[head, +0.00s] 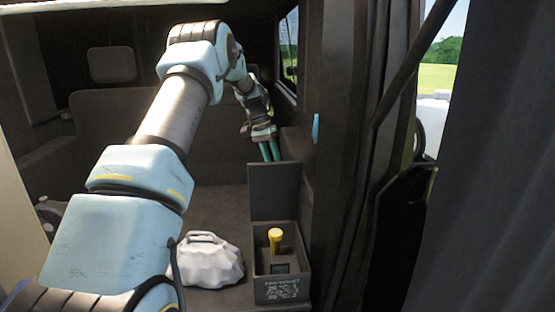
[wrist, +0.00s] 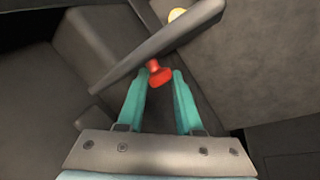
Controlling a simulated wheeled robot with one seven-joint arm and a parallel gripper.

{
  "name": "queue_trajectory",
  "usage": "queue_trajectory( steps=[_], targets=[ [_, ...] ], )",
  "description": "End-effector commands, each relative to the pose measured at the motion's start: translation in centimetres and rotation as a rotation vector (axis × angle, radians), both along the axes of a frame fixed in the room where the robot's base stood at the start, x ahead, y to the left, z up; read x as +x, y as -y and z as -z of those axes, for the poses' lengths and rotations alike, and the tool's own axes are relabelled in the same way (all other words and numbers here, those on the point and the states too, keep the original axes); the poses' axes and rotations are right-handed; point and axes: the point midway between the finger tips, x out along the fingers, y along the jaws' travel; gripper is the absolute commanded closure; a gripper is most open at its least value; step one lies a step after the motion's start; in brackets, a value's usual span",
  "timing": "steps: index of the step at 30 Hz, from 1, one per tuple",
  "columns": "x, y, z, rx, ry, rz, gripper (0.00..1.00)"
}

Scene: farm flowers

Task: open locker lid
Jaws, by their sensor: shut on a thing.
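The locker (head: 281,290) is a small dark box with a printed front at the lower middle of the head view. Its lid (head: 273,190) stands upright at the back, so the inside shows. In the wrist view the lid (wrist: 150,55) is seen nearly edge-on, crossing diagonally. A red knob (wrist: 160,75) on it sits between the teal fingertips. My gripper (head: 269,156) is at the top of the lid in the head view, on its far side. In the wrist view my gripper (wrist: 162,74) is closed on the red knob. The knob is hidden in the head view.
A yellow-topped object (head: 275,240) stands inside the locker. A white lumpy container (head: 208,262) with a handle sits left of the locker. The dark door pillar (head: 340,140) rises close on the right. The floor behind the white container is clear.

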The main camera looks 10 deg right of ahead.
Motion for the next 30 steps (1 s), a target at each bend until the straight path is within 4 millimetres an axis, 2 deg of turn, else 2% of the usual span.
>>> queue_trajectory(
  steps=[1,9,26,27,30],
  targets=[
    [0.6,-1.0,0.4,0.018,-0.019,-0.007,1.00],
    [1.6,-0.9,0.6,0.026,-0.076,-0.008,1.00],
    [1.8,-0.9,1.0,0.030,-0.097,-0.007,1.00],
    [1.8,-0.9,1.0,0.029,-0.097,-0.006,0.64],
    [1.8,-0.9,1.0,0.029,-0.097,-0.006,0.53]
  ],
)
